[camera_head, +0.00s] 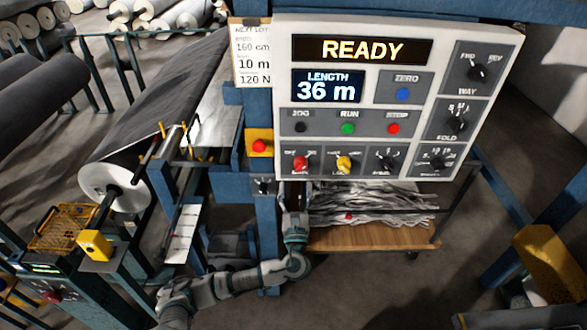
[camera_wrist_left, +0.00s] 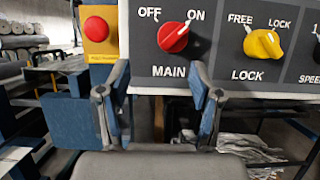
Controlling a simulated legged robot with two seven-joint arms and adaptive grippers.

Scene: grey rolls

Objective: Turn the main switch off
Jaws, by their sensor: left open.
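The main switch (camera_head: 300,163) is a red knob at the lower left of the white control panel (camera_head: 474,104). In the left wrist view the main switch (camera_wrist_left: 172,38) has OFF at its upper left and ON at its upper right. Its white pointer is turned toward ON. My left gripper (camera_head: 292,188) is just below the panel's lower edge, under the switch. In the left wrist view my left gripper (camera_wrist_left: 160,85) has its two fingers apart with nothing between them, below the knob and not touching it. My right gripper is not in view.
A yellow lock knob (camera_wrist_left: 263,43) is right of the switch. A red push button on a yellow box (camera_head: 259,146) is left of it. The display (camera_head: 362,50) reads READY. A cart with grey scraps (camera_head: 340,239) stands below the panel. A large grey roll (camera_head: 110,185) is at left.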

